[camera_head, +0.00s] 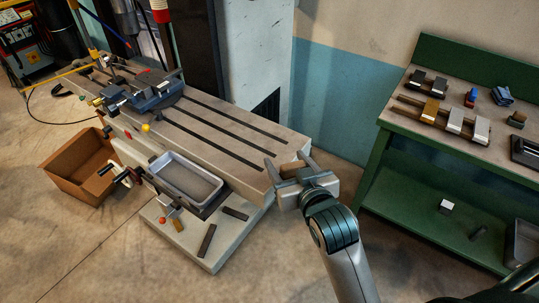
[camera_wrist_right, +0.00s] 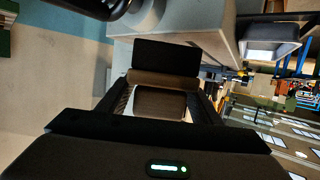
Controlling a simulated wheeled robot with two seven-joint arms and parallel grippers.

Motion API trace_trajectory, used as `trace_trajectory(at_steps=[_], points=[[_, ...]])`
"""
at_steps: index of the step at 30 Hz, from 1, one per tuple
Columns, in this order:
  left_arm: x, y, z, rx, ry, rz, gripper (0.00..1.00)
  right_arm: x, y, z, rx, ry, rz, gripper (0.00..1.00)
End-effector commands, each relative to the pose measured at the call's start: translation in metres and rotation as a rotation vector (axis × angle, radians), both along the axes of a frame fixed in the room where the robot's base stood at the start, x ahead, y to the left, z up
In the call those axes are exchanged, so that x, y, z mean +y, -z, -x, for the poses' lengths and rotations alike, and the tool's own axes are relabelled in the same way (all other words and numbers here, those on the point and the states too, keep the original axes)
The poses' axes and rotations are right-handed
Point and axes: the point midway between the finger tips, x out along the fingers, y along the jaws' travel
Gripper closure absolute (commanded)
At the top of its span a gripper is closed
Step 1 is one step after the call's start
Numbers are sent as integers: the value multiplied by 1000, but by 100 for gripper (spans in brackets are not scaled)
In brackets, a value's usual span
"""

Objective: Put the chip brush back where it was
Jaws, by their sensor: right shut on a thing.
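The chip brush (camera_head: 291,168) is between the fingers of my right gripper (camera_head: 286,162), at the near right corner of the slotted machine table (camera_head: 225,118). In the right wrist view, my right gripper (camera_wrist_right: 165,98) is shut on the brush, which shows a brown body (camera_wrist_right: 160,102) and a wide dark end (camera_wrist_right: 166,57) pointing away from the palm. Whether the brush touches the table cannot be told. My left gripper is not in view.
A blue-grey vise (camera_head: 150,92) stands on the table's far left. A grey tray (camera_head: 185,178) hangs at its front, with a cardboard box (camera_head: 78,165) to the left. A green bench (camera_head: 435,148) at right holds several blocks and tools. The table's slotted right half is clear.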

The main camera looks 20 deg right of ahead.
Motion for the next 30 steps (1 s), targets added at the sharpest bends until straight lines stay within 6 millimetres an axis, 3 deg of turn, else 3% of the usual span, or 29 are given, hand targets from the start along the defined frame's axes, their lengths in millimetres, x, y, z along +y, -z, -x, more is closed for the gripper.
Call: trace_trajectory(at_steps=[7,18,30], points=[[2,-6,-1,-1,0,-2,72,3,-13,-5,-4,13,1,66],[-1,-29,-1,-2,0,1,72,17,-79,-32,-2,109,2,66],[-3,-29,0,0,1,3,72,17,-81,-34,1,122,2,66]])
